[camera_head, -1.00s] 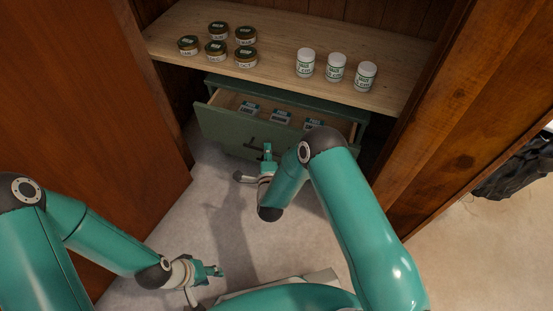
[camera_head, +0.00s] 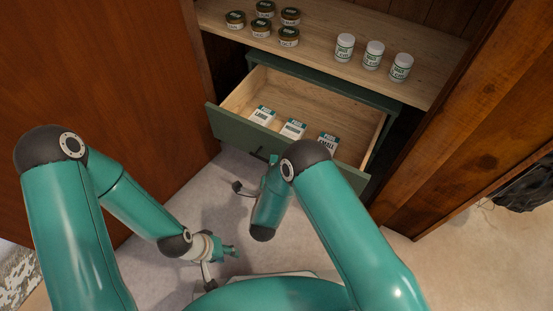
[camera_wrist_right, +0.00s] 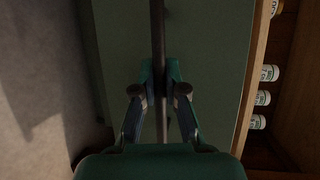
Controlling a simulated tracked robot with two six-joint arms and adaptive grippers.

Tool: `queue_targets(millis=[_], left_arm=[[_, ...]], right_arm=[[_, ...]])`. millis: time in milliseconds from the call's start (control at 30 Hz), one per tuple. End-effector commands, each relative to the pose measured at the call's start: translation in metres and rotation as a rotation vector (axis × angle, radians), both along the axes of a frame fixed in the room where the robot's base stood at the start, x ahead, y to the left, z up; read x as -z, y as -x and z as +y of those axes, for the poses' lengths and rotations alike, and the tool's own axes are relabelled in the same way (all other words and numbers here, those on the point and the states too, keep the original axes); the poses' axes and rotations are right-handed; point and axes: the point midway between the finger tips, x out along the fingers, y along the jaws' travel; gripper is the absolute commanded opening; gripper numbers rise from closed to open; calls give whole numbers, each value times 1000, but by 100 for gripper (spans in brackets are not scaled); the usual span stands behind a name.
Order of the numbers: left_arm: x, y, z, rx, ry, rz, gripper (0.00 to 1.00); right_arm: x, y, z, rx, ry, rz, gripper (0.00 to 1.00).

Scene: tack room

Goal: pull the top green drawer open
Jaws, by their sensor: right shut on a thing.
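The top green drawer (camera_head: 237,136) is pulled well out of the green cabinet (camera_head: 345,80), with its pale wooden inside showing. Three small labelled packets (camera_head: 262,115) lie in it behind the front. My right gripper (camera_head: 264,160) is at the drawer front, partly hidden by its own arm. In the right wrist view my right gripper (camera_wrist_right: 160,98) is shut on the dark bar handle (camera_wrist_right: 158,35), one finger on each side, against the green front. My left gripper (camera_head: 220,268) is open and empty, low over the floor, away from the drawer.
A wooden shelf (camera_head: 325,38) above the cabinet holds several dark-lidded jars (camera_head: 264,30) and three white bottles (camera_head: 373,55). A reddish wooden door (camera_head: 100,80) stands at left and a plank panel (camera_head: 480,130) at right. The floor before the drawer is clear.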

Motion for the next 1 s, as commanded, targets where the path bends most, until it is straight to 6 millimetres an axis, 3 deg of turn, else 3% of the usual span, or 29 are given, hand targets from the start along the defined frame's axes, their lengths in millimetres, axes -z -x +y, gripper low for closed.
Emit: queue_targets(millis=[233, 267, 400, 767, 1000], left_arm=[[1, 0, 0, 0, 0, 0, 40], [1, 0, 0, 0, 0, 0, 40], [0, 0, 0, 0, 0, 0, 40], [0, 0, 0, 0, 0, 0, 40], [0, 0, 0, 0, 0, 0, 40]], right_arm=[[5, 2, -3, 7, 3, 14, 0], [5, 2, -3, 7, 4, 15, 14], [4, 2, -2, 5, 3, 11, 37], [-1, 0, -1, 1, 1, 4, 37], [-33, 0, 0, 1, 0, -1, 37]])
